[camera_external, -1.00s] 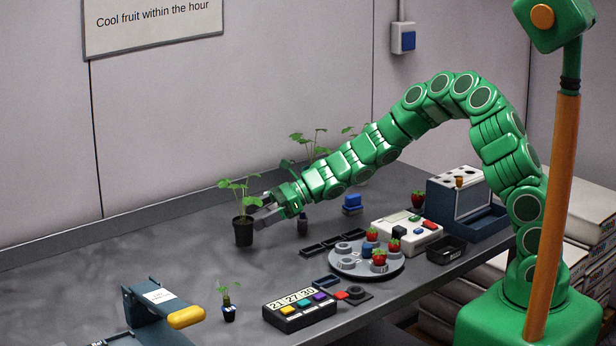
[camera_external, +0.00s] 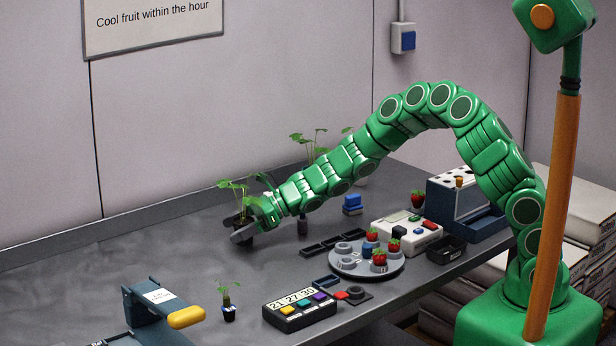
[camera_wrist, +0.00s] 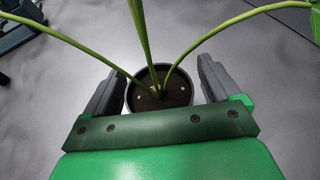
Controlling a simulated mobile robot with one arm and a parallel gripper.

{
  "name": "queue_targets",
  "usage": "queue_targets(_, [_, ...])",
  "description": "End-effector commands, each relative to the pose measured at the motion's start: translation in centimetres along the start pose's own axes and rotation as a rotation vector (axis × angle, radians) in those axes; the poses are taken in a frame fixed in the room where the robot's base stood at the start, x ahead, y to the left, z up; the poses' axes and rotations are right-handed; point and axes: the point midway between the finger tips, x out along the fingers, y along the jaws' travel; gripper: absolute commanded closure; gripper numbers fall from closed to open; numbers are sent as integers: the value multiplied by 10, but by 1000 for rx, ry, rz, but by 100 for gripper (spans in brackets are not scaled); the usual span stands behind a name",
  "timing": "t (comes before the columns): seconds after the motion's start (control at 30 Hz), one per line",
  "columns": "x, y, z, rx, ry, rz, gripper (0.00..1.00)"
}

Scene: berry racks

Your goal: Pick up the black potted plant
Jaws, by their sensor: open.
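The black potted plant is a small dark pot (camera_wrist: 160,88) with soil and green leafy stems (camera_external: 236,188). In the wrist view the pot stands between the two grey fingers of my gripper (camera_wrist: 160,85), with a narrow gap showing on each side. In the external view my gripper (camera_external: 241,231) is low at the table around the pot, and its fingers hide most of the pot. My gripper is open. The pot looks upright on the grey table (camera_external: 130,240); its base is hidden.
Another potted plant (camera_external: 313,145) stands behind my arm, and a small seedling in a dark blue pot (camera_external: 229,313) stands in front. A round tray (camera_external: 345,265) with strawberries and a keypad timer (camera_external: 300,311) lie to the right.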

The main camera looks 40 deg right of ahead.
Motion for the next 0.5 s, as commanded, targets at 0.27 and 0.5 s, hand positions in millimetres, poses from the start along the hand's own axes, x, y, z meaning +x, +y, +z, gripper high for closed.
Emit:
queue_targets(0.27, [0,0,0,0,0,0,39])
queue_targets(0.5, [0,0,0,0,0,0,68])
